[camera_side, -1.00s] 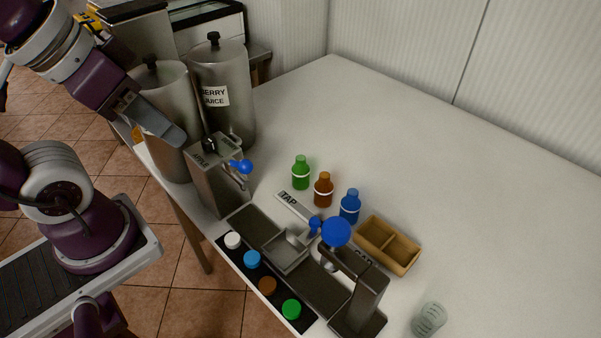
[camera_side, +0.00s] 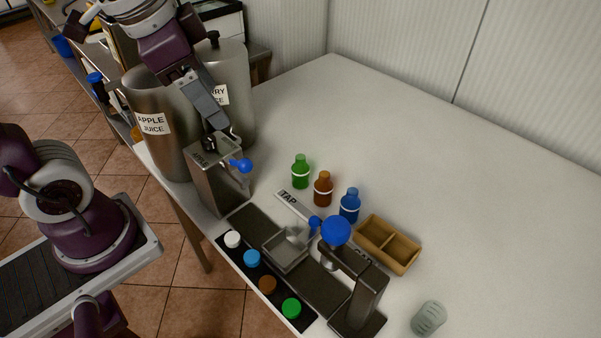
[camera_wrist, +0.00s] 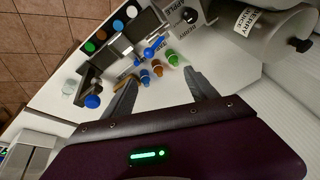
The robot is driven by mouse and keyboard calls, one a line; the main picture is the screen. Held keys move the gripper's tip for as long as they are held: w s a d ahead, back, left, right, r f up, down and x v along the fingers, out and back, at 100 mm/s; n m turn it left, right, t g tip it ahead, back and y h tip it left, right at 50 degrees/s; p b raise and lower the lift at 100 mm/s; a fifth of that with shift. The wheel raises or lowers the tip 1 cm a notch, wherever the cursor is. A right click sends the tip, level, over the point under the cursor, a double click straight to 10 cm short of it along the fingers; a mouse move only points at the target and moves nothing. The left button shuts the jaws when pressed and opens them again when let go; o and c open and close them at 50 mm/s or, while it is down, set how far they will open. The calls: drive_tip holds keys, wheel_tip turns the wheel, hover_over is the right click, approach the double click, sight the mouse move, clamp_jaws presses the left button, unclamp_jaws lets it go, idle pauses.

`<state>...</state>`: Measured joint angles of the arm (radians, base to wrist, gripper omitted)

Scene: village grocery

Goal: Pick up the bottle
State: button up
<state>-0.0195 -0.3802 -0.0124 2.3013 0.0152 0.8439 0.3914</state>
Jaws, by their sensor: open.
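Three small bottles with white bands stand upright in a row on the white table: a green bottle (camera_side: 300,171), a brown bottle (camera_side: 323,188) and a blue bottle (camera_side: 349,206). In the wrist view the green bottle (camera_wrist: 173,59), the brown bottle (camera_wrist: 157,68) and the blue bottle (camera_wrist: 145,76) lie in the field just beyond and between my fingers. My gripper (camera_side: 217,115) is raised in front of the large juice containers, up and left of the bottles. Its fingers (camera_wrist: 160,78) are spread and empty in the wrist view. Which bottle is meant cannot be told.
Tall metal juice containers (camera_side: 158,130) and a metal dispenser (camera_side: 215,183) stand at left. A tap stand with a blue ball (camera_side: 336,230) rises in front of the blue bottle. A wooden box (camera_side: 402,262), a glass (camera_side: 428,319) and a strip of coloured caps (camera_side: 268,285) are near. The table's back is clear.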

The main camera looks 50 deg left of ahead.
drive_tip(key=w+f+m+g, duration=0.2)
drive_tip(key=w+f+m, duration=0.4)
drive_tip(key=w, duration=0.5)
drive_tip(key=m, duration=0.3)
approach(300, 170)
drive_tip(key=w+f+m+g, duration=0.1)
drive_tip(key=m, duration=0.1)
drive_tip(key=w+a+f+m+g, duration=0.1)
drive_tip(key=w+f+m, duration=0.1)
drive_tip(key=m, duration=0.1)
drive_tip(key=shift+w+f, duration=0.2)
drive_tip(key=shift+w, duration=0.05)
drive_tip(key=shift+m, duration=0.3)
wheel_tip(300, 170, down, 8)
drive_tip(key=shift+a+f, duration=0.15)
drive_tip(key=shift+a, duration=0.05)
clamp_jaws()
